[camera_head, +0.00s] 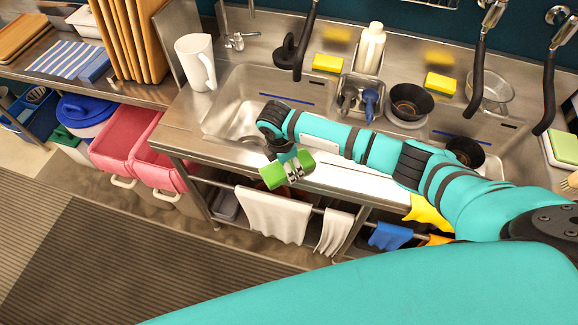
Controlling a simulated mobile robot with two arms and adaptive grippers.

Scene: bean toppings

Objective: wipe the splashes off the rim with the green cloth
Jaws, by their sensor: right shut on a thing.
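My right gripper (294,177) is shut on the green cloth (273,177), which sticks out on both sides of the fingers. The gripper points down over the front rim (340,181) of the steel sink counter. I cannot tell whether the cloth touches the rim. The left sink basin (225,122) lies behind the gripper, and my right arm crosses in front of the basins and hides part of the rim. I cannot make out splashes on the visible rim. My left gripper is not in view.
A white pitcher (193,62) stands left of the basin. Yellow sponges (327,63), a white bottle (371,47) and dark bowls (411,100) stand along the back. Black-handled hoses hang at the right. White towels (272,214) hang on a rail below the rim.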

